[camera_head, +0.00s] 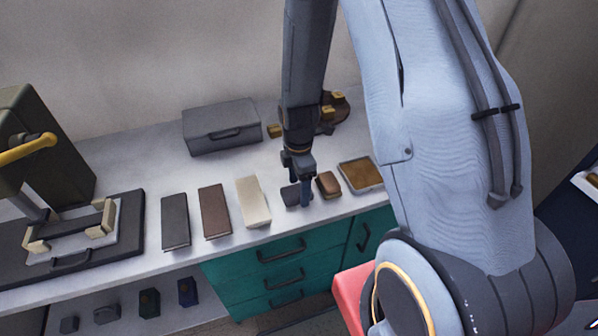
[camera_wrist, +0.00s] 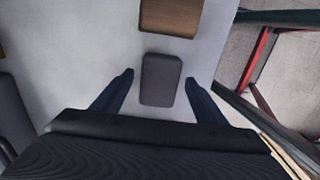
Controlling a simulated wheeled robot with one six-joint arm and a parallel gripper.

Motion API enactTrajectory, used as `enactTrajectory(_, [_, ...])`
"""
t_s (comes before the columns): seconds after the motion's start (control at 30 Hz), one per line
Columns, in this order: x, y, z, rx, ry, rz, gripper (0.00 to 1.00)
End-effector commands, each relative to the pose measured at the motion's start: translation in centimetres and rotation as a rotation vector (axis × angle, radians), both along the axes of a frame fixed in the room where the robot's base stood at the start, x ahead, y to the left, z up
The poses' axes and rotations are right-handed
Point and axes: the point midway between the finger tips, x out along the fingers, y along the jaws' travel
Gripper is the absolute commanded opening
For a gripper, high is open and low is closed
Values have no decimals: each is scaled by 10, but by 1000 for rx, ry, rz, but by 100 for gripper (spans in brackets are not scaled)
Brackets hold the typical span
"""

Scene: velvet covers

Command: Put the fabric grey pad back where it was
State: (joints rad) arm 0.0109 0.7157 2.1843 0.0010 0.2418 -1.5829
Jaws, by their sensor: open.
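The fabric grey pad (camera_head: 290,196) lies on the white counter, near its front edge. It is a small dark grey block with rounded corners, and it also shows whole in the wrist view (camera_wrist: 161,80). My gripper (camera_head: 298,192) is open and low over the counter at this pad. In the wrist view my gripper (camera_wrist: 160,82) has one finger on each side of the pad, with a clear gap on both sides. In the head view one finger partly covers the pad.
A brown pad (camera_head: 328,184) lies just right of the grey pad, with a cork-filled tray (camera_head: 361,174) beyond. Cream (camera_head: 253,201), brown (camera_head: 215,211) and dark grey (camera_head: 175,222) book-like blocks lie to the left. A grey case (camera_head: 221,127) stands behind. Teal drawers (camera_head: 279,268) are below.

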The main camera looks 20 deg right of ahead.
Motion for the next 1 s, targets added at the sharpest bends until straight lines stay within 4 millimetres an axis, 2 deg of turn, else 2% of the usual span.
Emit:
enactTrajectory(0.6, [2,0,88,0,-4,0,66])
enactTrajectory(0.8, [1,0,108,0,-2,0,66])
enactTrajectory(1.0, [-3,0,118,0,-6,-54,66])
